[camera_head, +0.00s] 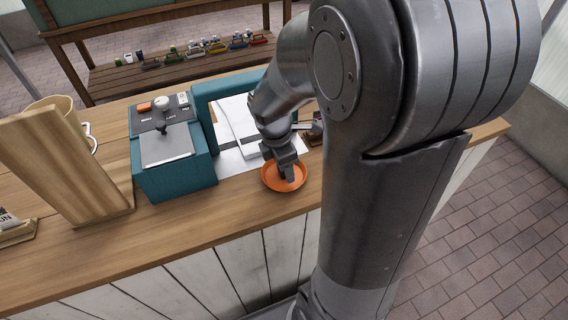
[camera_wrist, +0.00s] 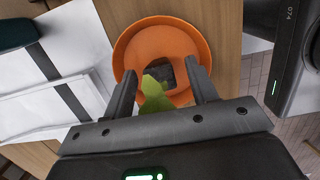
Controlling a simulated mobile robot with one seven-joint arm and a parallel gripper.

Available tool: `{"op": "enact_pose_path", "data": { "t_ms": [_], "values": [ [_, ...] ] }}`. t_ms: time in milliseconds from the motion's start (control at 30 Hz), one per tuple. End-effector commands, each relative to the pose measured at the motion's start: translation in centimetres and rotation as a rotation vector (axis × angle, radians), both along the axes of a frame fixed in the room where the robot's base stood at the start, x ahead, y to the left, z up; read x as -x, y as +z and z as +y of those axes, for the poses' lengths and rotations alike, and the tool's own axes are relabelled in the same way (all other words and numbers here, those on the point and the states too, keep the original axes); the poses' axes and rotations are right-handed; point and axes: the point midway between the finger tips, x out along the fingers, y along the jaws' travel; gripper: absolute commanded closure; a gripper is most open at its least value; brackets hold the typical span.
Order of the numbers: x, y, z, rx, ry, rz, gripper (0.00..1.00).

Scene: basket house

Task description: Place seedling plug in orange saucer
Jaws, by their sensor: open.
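The orange saucer (camera_head: 271,184) sits on the wooden counter near its front edge, and it fills the upper middle of the wrist view (camera_wrist: 150,42). The seedling plug shows in the wrist view as green leaves (camera_wrist: 154,95) and a dark block (camera_wrist: 163,73) over the saucer, between my fingers. My gripper (camera_wrist: 160,82) is open, with a finger on either side of the plug and a gap by the fingers. It hangs over the saucer in the head view (camera_head: 287,176). In the head view my gripper hides the plug. I cannot tell whether the block touches the saucer.
A teal machine (camera_head: 172,160) with a grey top stands left of the saucer. White paper (camera_head: 236,125) lies behind the saucer. A wooden stand (camera_head: 65,165) and a beige pot (camera_head: 52,104) are at the left. The counter (camera_head: 215,212) in front is clear.

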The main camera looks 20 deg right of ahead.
Motion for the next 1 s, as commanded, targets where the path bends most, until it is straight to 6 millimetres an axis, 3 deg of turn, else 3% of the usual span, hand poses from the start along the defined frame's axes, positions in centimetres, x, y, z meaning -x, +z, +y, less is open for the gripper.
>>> {"op": "enact_pose_path", "data": {
  "t_ms": [500, 1000],
  "values": [
    [-0.1, 6.6, 0.0, 0.0, 0.001, -0.004, 0.47],
    [0.0, 7.0, 0.0, 0.0, -0.002, -0.001, 0.47]
  ]
}}
